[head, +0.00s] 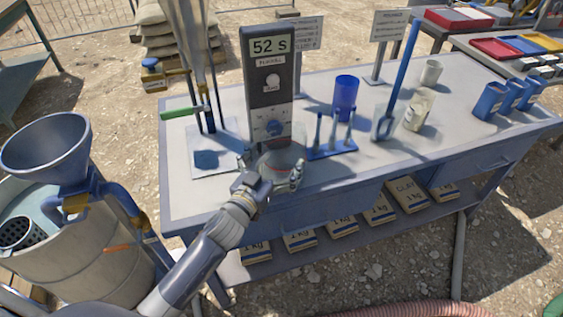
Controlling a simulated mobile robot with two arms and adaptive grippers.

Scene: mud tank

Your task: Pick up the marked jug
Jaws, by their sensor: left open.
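A clear jug (281,158) with a reddish mark line stands at the foot of a tall dark device (268,85) whose display reads 52 S. My left gripper (271,170) is open, with one finger on the left of the jug and one on the right. The gripper and wrist hide the jug's lower part, and I cannot tell whether the fingers touch it. My right gripper is not in view.
A blue rack (332,150) with upright tools stands close right of the jug. The bench front (430,150) is fairly clear.

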